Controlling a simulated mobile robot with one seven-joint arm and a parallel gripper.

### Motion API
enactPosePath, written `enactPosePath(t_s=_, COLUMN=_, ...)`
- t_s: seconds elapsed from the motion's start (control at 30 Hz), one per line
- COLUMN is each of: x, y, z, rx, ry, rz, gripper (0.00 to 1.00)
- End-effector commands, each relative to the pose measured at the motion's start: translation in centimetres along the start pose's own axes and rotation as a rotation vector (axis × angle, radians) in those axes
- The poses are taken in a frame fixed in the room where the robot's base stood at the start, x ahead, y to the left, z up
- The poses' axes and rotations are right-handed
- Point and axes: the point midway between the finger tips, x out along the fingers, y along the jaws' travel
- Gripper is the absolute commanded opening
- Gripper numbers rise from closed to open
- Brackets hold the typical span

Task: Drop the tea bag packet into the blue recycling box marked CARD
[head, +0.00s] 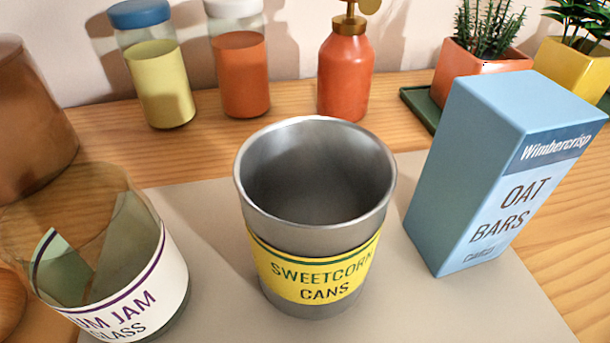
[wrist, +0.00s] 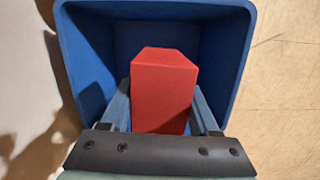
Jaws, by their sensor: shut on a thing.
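In the wrist view, my gripper (wrist: 163,97) is shut on a plain red packet (wrist: 165,85), taken as the tea bag packet; no print shows on it. A finger lies along each side of it. The packet is over the open mouth of a deep blue box (wrist: 232,50), seen from above and inside its rim in the picture. How far down the packet reaches is unclear. No CARD marking shows from this angle. Neither my gripper, the packet nor the blue box appears in the head view.
On the wooden table, a metal SWEETCORN CANS bin (head: 313,205) stands between a glass JAM jar (head: 110,260) and a light blue OAT BARS carton (head: 495,180). Jars, a red bottle (head: 345,75) and potted plants line the back. Pale floor (wrist: 285,90) lies beside the blue box.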

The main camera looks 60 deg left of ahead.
Motion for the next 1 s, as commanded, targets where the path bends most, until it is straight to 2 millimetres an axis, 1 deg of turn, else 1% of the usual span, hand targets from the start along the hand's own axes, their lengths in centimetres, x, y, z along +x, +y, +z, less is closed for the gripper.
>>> enactPosePath(t_s=0.17, x=1.4, y=0.0, z=-0.2, rx=0.000, ry=0.000, rz=0.000, gripper=0.09)
enactPosePath(t_s=0.4, x=4.1, y=0.0, z=-0.7, rx=-0.001, ry=0.000, rz=0.001, gripper=0.09)
enactPosePath(t_s=0.53, x=5.3, y=0.0, z=-0.8, rx=0.000, ry=0.000, rz=0.001, gripper=0.09)
enactPosePath(t_s=0.67, x=5.8, y=0.0, z=-0.9, rx=0.000, ry=0.000, rz=0.001, gripper=0.09)
enactPosePath(t_s=0.93, x=5.7, y=0.0, z=-0.9, rx=0.000, ry=0.000, rz=0.000, gripper=0.09)
enactPosePath(t_s=0.97, x=5.7, y=0.0, z=-0.9, rx=0.000, ry=0.000, rz=0.000, gripper=0.65)
enactPosePath(t_s=1.0, x=5.7, y=0.0, z=-0.9, rx=0.000, ry=0.000, rz=0.000, gripper=0.73)
